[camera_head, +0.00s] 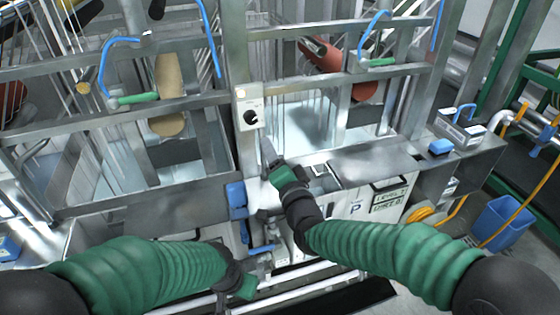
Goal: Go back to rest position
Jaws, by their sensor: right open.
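My right arm comes in from the right in a green ribbed sleeve. My left arm comes in from the left in a matching green sleeve. My left gripper (262,262) is low in the middle, near the pipes below the machine front. It is small and partly hidden, so its jaw state is unclear.
Steel machine frames with rails and open bays fill the view ahead. A white cabinet (347,208) stands behind my right forearm. Blue hoses with green handles (137,99) hang on the frame. A blue bin (499,222) stands on the floor at right, beside yellow hoses.

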